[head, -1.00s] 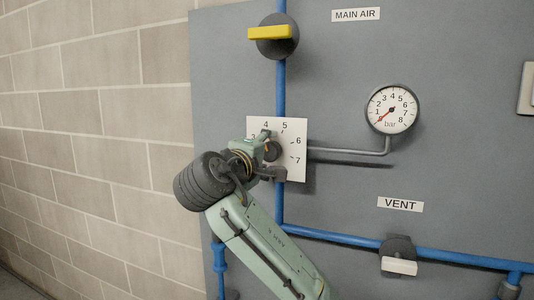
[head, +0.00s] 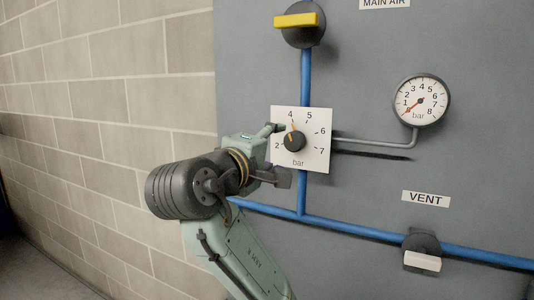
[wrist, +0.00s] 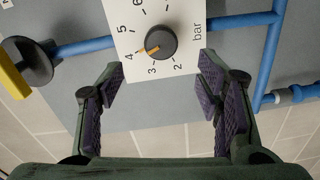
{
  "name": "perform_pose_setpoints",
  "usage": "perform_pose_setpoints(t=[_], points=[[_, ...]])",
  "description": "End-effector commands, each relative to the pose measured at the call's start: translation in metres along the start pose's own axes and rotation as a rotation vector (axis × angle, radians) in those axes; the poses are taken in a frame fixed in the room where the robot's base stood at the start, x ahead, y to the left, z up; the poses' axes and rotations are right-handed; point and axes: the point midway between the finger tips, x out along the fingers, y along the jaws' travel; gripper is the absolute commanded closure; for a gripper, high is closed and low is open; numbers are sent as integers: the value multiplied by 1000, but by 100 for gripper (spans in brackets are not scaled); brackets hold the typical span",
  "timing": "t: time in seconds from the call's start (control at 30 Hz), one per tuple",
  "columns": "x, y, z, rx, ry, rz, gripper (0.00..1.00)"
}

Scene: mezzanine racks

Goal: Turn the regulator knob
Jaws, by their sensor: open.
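The regulator knob (head: 294,141) is round and black with an orange pointer mark, on a white square dial plate (head: 318,157) marked in bar. It also shows in the wrist view (wrist: 162,42), where the pointer is at about the 4. My gripper (head: 280,154) is open and empty, at the left of the knob in the head view. In the wrist view its fingers (wrist: 162,78) are spread wide, and the knob lies beyond the tips, roughly centred between them. No contact with the knob shows.
A pressure gauge (head: 421,100) at the right has its red needle low, near 1. A yellow-handled valve (head: 300,21) is above and a white-handled vent valve (head: 422,261) at lower right. Blue pipes (head: 306,80) run along the grey panel. A block wall (head: 100,80) is at left.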

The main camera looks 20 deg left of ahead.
Motion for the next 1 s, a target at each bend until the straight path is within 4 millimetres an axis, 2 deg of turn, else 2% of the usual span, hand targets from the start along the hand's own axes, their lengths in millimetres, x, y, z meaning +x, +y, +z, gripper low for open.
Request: perform_pose_setpoints(t=[0.1,0.3,0.87,1.0], points=[[-12,-1,-1,0,3,-3,41],[-25,-2,0,-2,-1,-4,41],[-28,-1,1,-1,-2,-2,41],[-30,-4,-15,29,64,40,41]])
